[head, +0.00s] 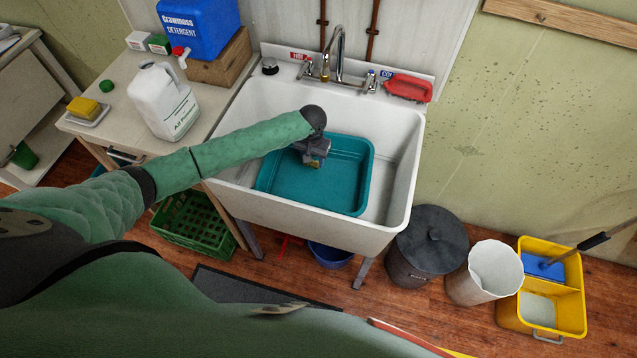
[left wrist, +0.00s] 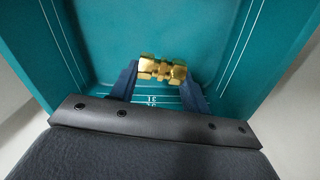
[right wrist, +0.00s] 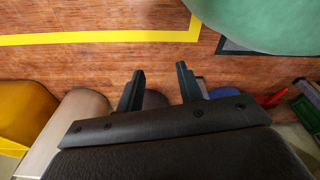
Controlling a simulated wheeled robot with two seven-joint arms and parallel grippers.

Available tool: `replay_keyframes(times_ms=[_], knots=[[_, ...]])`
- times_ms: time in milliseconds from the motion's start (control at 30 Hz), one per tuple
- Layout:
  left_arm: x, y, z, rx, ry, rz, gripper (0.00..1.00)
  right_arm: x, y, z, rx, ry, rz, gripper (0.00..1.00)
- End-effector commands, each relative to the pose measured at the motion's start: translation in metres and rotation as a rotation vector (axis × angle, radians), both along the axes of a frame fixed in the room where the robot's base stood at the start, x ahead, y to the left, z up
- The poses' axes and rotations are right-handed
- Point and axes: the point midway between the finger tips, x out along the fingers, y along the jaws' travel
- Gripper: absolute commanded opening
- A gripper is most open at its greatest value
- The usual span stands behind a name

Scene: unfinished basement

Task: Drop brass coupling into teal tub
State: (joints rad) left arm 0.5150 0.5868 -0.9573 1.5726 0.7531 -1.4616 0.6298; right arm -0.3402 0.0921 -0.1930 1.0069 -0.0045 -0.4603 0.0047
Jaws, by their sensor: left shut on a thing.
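The teal tub (head: 345,190) sits inside the white utility sink. My left gripper (head: 314,160) is over the tub's upper left part, pointing down. In the left wrist view the brass coupling (left wrist: 162,69) is held between the two dark fingertips (left wrist: 165,80), with the teal tub's walls (left wrist: 265,60) around and beneath it. In the head view only a small brass-coloured bit shows below the gripper. My right gripper (right wrist: 160,88) shows in the right wrist view, its fingers apart with nothing between them, above the wooden floor.
The white sink (head: 410,165) has a faucet (head: 338,60) at its back and a red brush (head: 407,87) on its rim. A bench with a white jug (head: 160,105) stands left. A dark lidded bin (head: 430,240), a white bin (head: 484,272) and a yellow mop bucket (head: 570,300) stand right.

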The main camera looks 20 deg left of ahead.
Motion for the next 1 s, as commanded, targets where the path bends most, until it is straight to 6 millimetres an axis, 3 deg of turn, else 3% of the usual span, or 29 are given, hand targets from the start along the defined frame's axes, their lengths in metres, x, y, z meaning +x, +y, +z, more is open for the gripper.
replay_keyframes(times_ms=[33,133,167,567,733,1000], knots=[[0.000,0.000,0.000,0.000,0.000,0.000,0.51,0.000,-0.001,0.000,-0.001,0.000,0.000,0.36],[0.000,0.000,0.000,0.000,0.000,0.000,0.70,0.000,-0.001,0.000,-0.001,0.000,0.000,0.36],[0.000,0.000,0.000,0.000,0.000,0.000,0.72,0.000,-0.001,0.000,-0.001,0.000,0.000,0.36],[0.001,0.000,0.007,0.000,-0.001,0.000,0.72,0.000,0.001,-0.004,-0.001,0.007,0.000,0.36],[0.000,0.000,0.030,-0.001,-0.002,-0.001,0.72,0.016,0.015,0.009,0.011,-0.002,-0.002,0.36],[0.001,0.000,0.067,0.000,-0.001,0.000,0.72,0.029,0.022,0.028,0.014,0.014,-0.009,0.36]])
